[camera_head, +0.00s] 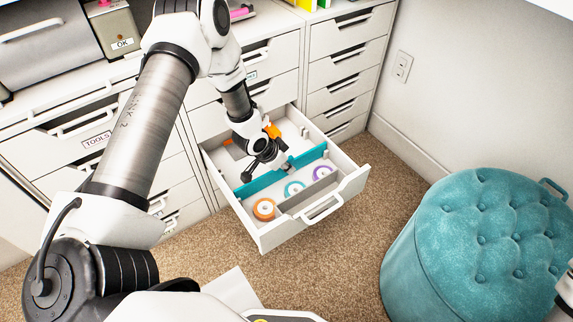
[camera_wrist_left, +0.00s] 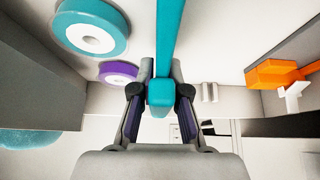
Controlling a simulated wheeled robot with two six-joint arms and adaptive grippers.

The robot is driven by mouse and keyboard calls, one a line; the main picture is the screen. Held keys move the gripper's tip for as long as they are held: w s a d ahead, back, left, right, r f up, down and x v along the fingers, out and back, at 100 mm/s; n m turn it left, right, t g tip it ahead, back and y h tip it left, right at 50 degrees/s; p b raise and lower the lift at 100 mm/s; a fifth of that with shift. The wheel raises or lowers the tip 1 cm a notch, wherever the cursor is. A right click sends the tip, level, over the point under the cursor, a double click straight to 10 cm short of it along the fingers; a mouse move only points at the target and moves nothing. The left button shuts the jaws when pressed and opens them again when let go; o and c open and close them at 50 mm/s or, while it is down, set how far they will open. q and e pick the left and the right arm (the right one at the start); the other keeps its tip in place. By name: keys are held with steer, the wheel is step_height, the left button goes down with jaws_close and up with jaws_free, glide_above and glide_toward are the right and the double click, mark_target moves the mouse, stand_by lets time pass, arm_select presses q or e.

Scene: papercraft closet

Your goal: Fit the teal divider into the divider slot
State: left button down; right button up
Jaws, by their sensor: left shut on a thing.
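The teal divider (camera_head: 258,184) is a long thin strip lying across the inside of the open drawer (camera_head: 336,203). My left gripper (camera_head: 268,163) is over it in the head view. In the left wrist view, the left gripper (camera_wrist_left: 160,92) is shut on the teal divider (camera_wrist_left: 170,35), with one finger on each side near its end. A pair of small pale ribs (camera_wrist_left: 209,92), perhaps the divider slot, stands at the drawer wall just right of the divider's end. Whether the divider touches the drawer floor cannot be told. My right gripper is not in view.
Orange items (camera_head: 272,130) are at the back. A teal tufted ottoman (camera_head: 480,240) stands right; carpet lies between.

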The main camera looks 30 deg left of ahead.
arm_select(q)
steer(key=shift+f, duration=0.5)
steer(key=c, duration=1.1)
jaws_free()
steer(key=shift+r, duration=0.1)
steer(key=v, duration=1.2)
